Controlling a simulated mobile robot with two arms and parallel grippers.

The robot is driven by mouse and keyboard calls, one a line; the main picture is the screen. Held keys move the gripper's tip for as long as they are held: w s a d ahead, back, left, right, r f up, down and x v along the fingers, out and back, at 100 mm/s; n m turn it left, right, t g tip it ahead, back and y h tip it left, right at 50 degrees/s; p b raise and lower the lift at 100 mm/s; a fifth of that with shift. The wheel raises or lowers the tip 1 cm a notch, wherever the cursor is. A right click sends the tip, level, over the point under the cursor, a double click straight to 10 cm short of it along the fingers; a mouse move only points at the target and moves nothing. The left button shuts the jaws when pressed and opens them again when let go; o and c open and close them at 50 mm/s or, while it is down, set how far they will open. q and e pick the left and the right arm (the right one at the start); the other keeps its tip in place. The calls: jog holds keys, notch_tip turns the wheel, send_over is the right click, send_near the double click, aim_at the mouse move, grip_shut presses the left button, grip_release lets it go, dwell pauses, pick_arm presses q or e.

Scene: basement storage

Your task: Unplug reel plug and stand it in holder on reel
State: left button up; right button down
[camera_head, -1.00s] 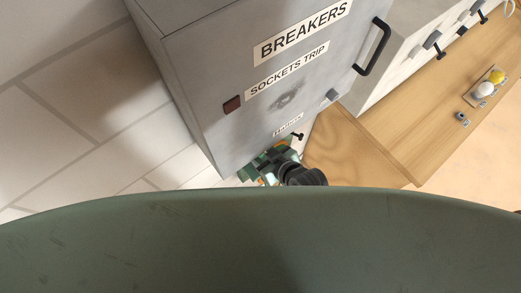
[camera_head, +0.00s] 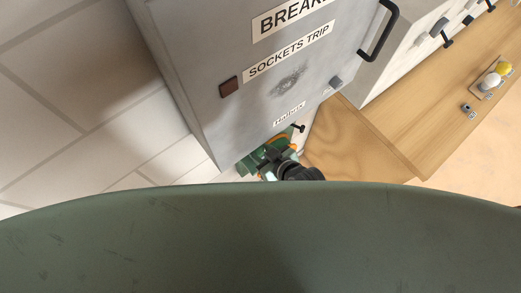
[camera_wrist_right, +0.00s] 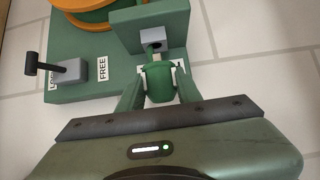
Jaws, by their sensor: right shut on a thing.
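In the right wrist view, my right gripper (camera_wrist_right: 160,88) is shut on a green plug (camera_wrist_right: 160,75), one finger on each side. In the head view, the green reel (camera_head: 254,162) shows small below the breaker cabinet, mostly hidden by my own body and right arm. My left gripper is in neither view.
A black-handled lever (camera_wrist_right: 45,68) stands on the reel beside a FREE label (camera_wrist_right: 103,67). Orange cable (camera_wrist_right: 95,22) is wound above. In the head view, the grey breaker cabinet (camera_head: 200,60) stands close behind; a wooden bench (camera_head: 400,120) lies to the right.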

jog(key=shift+p, duration=0.7)
dwell(1.2)
jog(key=shift+f+b, duration=0.95)
jog(key=shift+f, duration=0.5)
jog(key=c, duration=0.9)
grip_release()
jog(key=shift+s+r, duration=0.1)
jog(key=b+v, duration=0.1)
jog(key=v, duration=0.6)
jog(key=shift+s+d+r, duration=0.15)
jog(key=shift+d, duration=0.05)
